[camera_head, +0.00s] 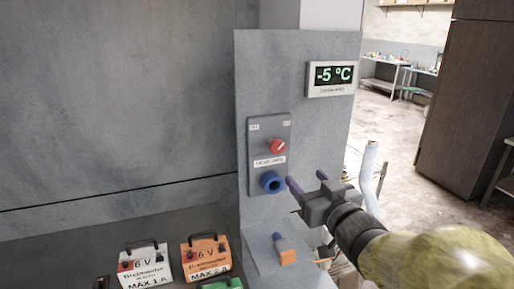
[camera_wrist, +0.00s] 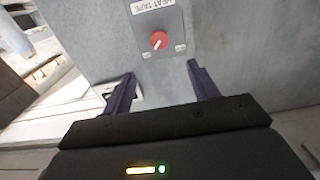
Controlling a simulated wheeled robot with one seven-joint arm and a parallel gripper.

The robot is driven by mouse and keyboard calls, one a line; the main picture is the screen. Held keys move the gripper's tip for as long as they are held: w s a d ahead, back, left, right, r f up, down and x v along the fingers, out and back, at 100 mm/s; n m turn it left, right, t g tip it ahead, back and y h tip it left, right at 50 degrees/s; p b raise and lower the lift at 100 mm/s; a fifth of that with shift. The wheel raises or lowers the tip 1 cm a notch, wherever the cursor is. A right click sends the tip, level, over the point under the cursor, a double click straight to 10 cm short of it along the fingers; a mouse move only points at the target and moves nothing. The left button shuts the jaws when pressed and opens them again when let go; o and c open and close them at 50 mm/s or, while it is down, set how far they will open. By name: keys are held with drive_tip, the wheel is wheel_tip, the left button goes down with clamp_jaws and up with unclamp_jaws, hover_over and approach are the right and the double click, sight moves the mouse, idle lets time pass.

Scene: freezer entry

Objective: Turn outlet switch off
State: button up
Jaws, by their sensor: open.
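The outlet switch is a round red knob (camera_head: 277,146) with a pale diagonal mark. It sits on a grey wall panel (camera_head: 255,143) above a label and a blue socket (camera_head: 271,182). My gripper (camera_head: 307,180) is open and empty, in front of the panel, to the right of the socket and lower than the knob. In the wrist view the panel appears upside down. There the red knob (camera_wrist: 159,41) lies beyond and between the dark purple fingertips (camera_wrist: 162,68), apart from them. The "HEAT TAPE" label (camera_wrist: 154,6) is partly cut off.
A display (camera_head: 331,78) reading -5 °C is above right of the panel. A blue and orange plug-like item (camera_head: 285,252) rests on the ledge below. Open floor lies right.

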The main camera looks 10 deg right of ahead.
drive_tip(key=shift+w, duration=0.1)
drive_tip(key=p, duration=1.1)
approach(278, 149)
drive_tip(key=w, duration=0.2)
drive_tip(key=w+p, duration=0.1)
drive_tip(key=w, duration=0.2)
drive_tip(key=w+a+p, duration=0.1)
drive_tip(key=w, duration=0.2)
drive_tip(key=w+a+p, duration=0.1)
drive_tip(key=w, duration=0.2)
drive_tip(key=shift+f, duration=0.1)
drive_tip(key=shift+s, duration=0.1)
drive_tip(key=c, duration=1)
